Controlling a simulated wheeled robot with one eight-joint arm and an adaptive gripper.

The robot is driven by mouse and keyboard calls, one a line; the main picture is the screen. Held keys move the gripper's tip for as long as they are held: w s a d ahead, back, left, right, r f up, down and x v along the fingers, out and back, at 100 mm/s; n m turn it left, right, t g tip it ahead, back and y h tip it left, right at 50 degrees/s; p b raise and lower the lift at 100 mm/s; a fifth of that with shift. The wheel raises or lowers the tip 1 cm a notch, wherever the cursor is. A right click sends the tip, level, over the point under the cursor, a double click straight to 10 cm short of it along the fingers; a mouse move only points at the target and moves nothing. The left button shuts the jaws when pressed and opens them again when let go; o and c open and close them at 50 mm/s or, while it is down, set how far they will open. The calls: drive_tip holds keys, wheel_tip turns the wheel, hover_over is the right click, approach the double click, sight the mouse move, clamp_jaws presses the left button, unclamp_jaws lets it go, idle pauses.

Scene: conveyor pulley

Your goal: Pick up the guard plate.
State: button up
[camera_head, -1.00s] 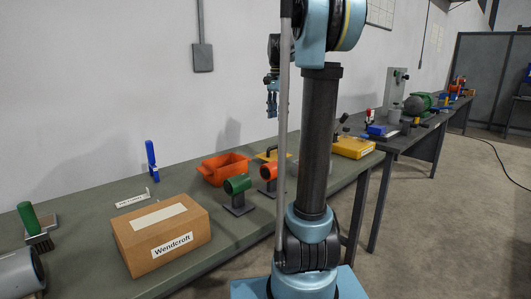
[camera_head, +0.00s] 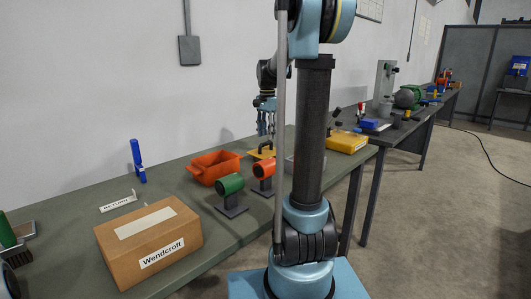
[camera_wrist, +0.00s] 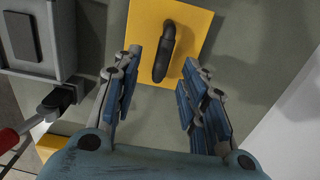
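The guard plate (camera_wrist: 190,20) is a flat yellow plate with a black handle (camera_wrist: 164,52), lying on the green-grey bench in the wrist view. In the head view the yellow plate (camera_head: 259,155) lies behind the red-orange roller, partly hidden. My gripper (camera_wrist: 155,80) is open and empty, its blue-padded fingers spread to either side of the handle in the wrist picture. In the head view my gripper (camera_head: 266,133) points down above the plate. I cannot tell the exact height between the fingertips and the handle.
An orange bin (camera_head: 214,167), a green roller on a stand (camera_head: 231,187), a red-orange roller (camera_head: 263,169) and a cardboard box (camera_head: 150,240) stand nearby on the bench (camera_head: 70,215). A yellow case (camera_head: 346,142) is to the right. A grey metal box (camera_wrist: 38,38) is beside the plate.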

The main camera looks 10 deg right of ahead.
sight(266, 144)
drive_tip(key=shift+a+f, duration=0.15)
drive_tip(key=shift+f, duration=1.45)
drive_tip(key=shift+a+f, duration=0.15)
drive_tip(key=shift+f, duration=1.4)
clamp_jaws()
